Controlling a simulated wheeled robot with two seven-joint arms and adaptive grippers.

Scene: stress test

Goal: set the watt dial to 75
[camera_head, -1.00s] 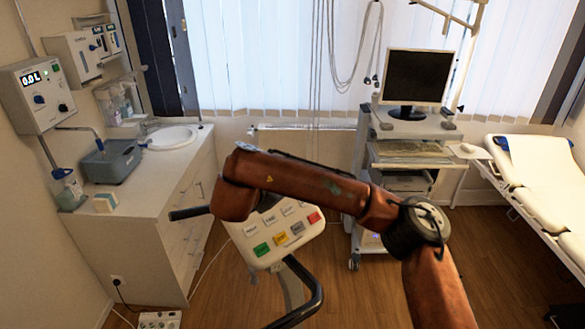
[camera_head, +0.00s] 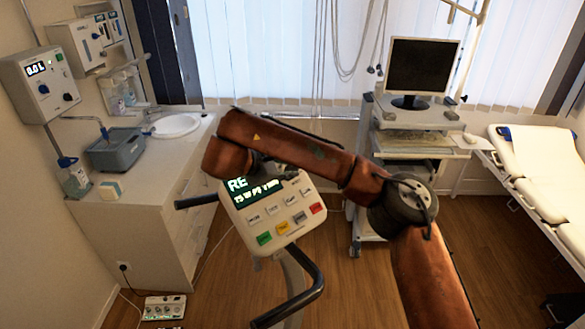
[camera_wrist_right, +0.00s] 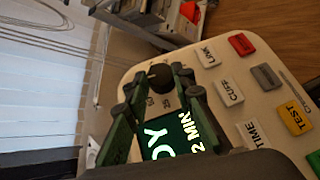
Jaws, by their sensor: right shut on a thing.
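The pale console (camera_head: 312,192) of the exercise machine stands at the middle, with coloured and grey buttons and a lit display (camera_head: 240,186); part of the display's text is covered by my arm. In the right wrist view the black watt dial (camera_wrist_right: 160,76) sits on the console (camera_wrist_right: 222,70), beside the display (camera_wrist_right: 172,138). My right gripper (camera_wrist_right: 160,88) has its green fingers shut on the dial, one on each side. The scale marks by the dial are partly hidden, so its setting cannot be read. My left gripper is in neither view.
A black handlebar (camera_head: 302,290) curves in front of the console. A cart with a monitor (camera_head: 424,70) stands behind at the right, and a couch (camera_head: 545,165) is at far right. A white cabinet (camera_head: 150,225) stands at left. Wooden floor lies open between.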

